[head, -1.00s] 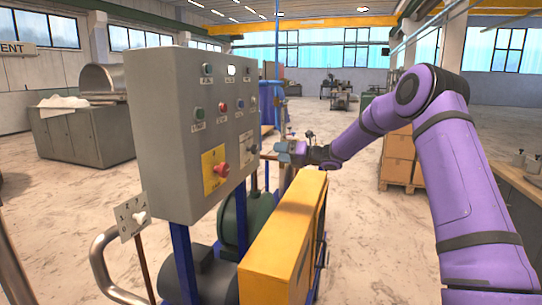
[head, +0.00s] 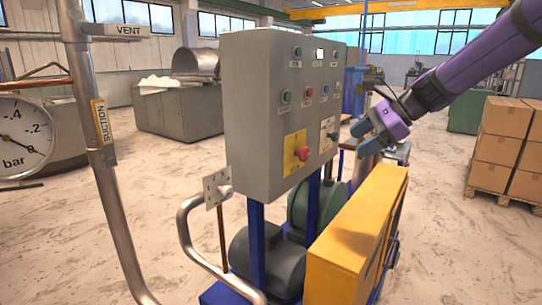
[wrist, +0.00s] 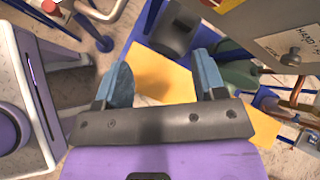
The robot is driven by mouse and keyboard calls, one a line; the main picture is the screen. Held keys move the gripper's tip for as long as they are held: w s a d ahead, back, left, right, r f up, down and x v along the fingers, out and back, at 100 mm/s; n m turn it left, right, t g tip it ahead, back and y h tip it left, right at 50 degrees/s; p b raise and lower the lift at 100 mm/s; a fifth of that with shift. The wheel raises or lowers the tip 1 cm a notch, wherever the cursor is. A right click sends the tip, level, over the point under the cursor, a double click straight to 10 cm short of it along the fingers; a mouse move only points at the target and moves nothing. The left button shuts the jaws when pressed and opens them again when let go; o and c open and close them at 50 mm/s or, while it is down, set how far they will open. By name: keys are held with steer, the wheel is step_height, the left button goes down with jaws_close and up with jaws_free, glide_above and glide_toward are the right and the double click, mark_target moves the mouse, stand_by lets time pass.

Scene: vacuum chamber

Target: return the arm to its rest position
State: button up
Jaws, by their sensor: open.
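My purple arm comes in from the upper right of the head view. My gripper (head: 366,138) is at its end, beside the right edge of the grey control box (head: 260,120) and above the yellow cabinet (head: 350,235). In the wrist view my gripper (wrist: 165,85) shows two blue fingers spread wide apart with nothing between them. The yellow cabinet (wrist: 165,75) lies below and beyond the fingers. The control box (wrist: 250,22) is at the upper right of that view, apart from the fingers.
A red knob on a yellow plate (head: 296,151) and a switch plate (head: 328,133) face my gripper's side. A suction pipe (head: 104,150) and pressure gauge (head: 22,138) stand at left. Cardboard boxes (head: 500,145) are at right. The floor between boxes and cabinet is free.

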steer(key=s+d+n+h, duration=0.3)
steer(key=s+n, duration=0.2)
steer(key=s, duration=0.5)
steer(key=s+d+n+t+h, duration=0.1)
steer(key=s+d+n+h, duration=0.2)
steer(key=s+n, duration=0.3)
steer(key=s+d+f+n+h, duration=0.1)
steer(key=s+n, duration=0.4)
steer(key=s, duration=1)
steer(key=shift+d+n+t+h, duration=0.4)
steer(key=shift+d+h, duration=0.5)
steer(key=shift+h, duration=0.1)
